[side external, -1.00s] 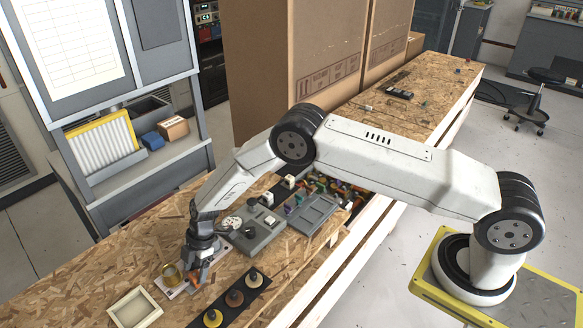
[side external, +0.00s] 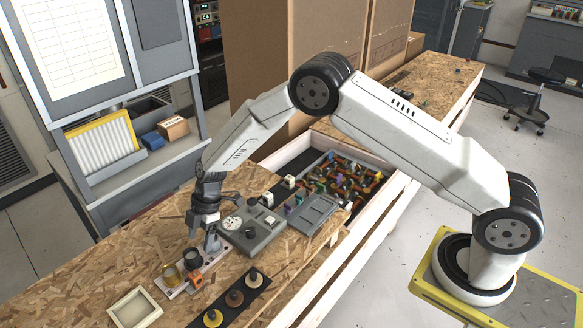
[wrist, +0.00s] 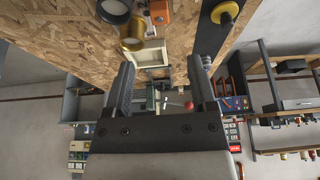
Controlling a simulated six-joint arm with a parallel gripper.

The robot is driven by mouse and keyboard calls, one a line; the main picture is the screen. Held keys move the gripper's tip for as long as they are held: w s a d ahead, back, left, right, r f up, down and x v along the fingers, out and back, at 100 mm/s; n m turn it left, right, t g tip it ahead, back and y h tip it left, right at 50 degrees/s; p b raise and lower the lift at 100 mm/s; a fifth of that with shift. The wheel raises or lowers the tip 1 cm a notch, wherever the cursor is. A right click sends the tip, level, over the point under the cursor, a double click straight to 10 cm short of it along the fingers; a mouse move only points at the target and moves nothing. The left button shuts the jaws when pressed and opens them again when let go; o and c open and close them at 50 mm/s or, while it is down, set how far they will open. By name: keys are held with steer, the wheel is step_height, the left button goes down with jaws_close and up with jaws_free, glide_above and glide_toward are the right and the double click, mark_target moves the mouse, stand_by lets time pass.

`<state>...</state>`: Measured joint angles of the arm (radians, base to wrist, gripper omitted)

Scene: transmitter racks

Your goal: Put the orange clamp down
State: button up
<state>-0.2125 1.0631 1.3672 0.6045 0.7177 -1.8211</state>
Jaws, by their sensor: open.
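The orange clamp (side external: 196,280) rests on a pale plate (side external: 174,292) on the chipboard bench, beside a brass ring or cup (side external: 171,274) and a dark round cup (side external: 193,256). My gripper (side external: 212,246) is above and behind the clamp in the side view, apart from it. In the wrist view the two fingers of my gripper (wrist: 161,62) are spread with nothing between them. The orange clamp (wrist: 159,12) shows at the top edge there, partly cut off, with the brass cup (wrist: 132,35) near it.
A grey instrument box (side external: 262,238) stands right of my gripper. A black strip (side external: 228,304) with several round knobs and a cream square tray (side external: 134,309) lie at the front. A recess with several coloured parts (side external: 340,180) is farther back. Bare bench lies at left.

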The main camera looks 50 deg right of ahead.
stand_by(0.5)
steer(key=s+d+r+m+t+h, duration=0.1)
steer(key=s+d+r+m+h, duration=0.2)
steer(key=s+d+r+m, duration=0.85)
steer(key=s+d+m, duration=0.2)
steer(key=s, duration=0.3)
steer(key=s+d+r+m+t+h, duration=0.1)
steer(key=s+d+r+m, duration=0.2)
steer(key=s, duration=0.5)
steer(key=shift+d+r+m+t+h, duration=0.2)
steer(key=shift+d+m+t+h, duration=0.1)
steer(key=shift+d+m, duration=0.5)
steer(key=shift+o, duration=0.6)
steer(key=shift+w, duration=0.1)
